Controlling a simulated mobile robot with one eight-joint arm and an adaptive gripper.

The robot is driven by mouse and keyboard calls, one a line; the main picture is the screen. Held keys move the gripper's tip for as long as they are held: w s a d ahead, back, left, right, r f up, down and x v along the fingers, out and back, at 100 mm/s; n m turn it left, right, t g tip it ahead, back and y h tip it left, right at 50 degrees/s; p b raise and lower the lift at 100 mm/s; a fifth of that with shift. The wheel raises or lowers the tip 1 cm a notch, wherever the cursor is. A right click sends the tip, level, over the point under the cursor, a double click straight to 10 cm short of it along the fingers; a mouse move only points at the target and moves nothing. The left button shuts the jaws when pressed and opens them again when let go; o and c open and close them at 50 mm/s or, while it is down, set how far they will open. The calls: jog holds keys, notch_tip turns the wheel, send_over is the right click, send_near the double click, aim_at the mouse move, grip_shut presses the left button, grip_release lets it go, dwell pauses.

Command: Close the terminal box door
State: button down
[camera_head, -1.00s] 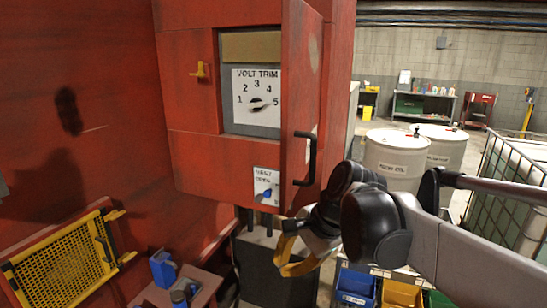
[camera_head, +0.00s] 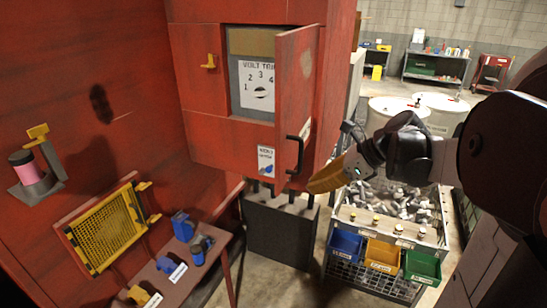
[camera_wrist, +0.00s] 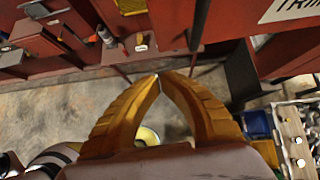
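The terminal box (camera_head: 221,130) is a red cabinet on the red wall in the head view. Its red door (camera_head: 296,95) stands open, swung out on the right side, with a black handle (camera_head: 298,152) on its face. Inside shows the VOLT TRIM dial plate (camera_head: 257,87). My gripper (camera_head: 322,184) has yellow fingers and is just right of and below the door's lower edge, apart from the handle. In the wrist view my gripper's fingertips (camera_wrist: 158,76) meet, with nothing seen between them.
A yellow latch (camera_head: 209,61) sits on the box front, left of the opening. Below the door are a dark cabinet (camera_head: 278,230) and a parts cart with blue, yellow and green bins (camera_head: 383,256). A red shelf with blue items (camera_head: 183,227) is at lower left.

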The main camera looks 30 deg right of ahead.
jog(key=w+a+f+p, duration=0.2)
jog(key=w+a+f, duration=0.1)
jog(key=w+a, duration=0.1)
jog(key=shift+w+a, duration=0.35)
jog(key=shift+w, duration=0.25)
jog(key=shift+a, duration=0.1)
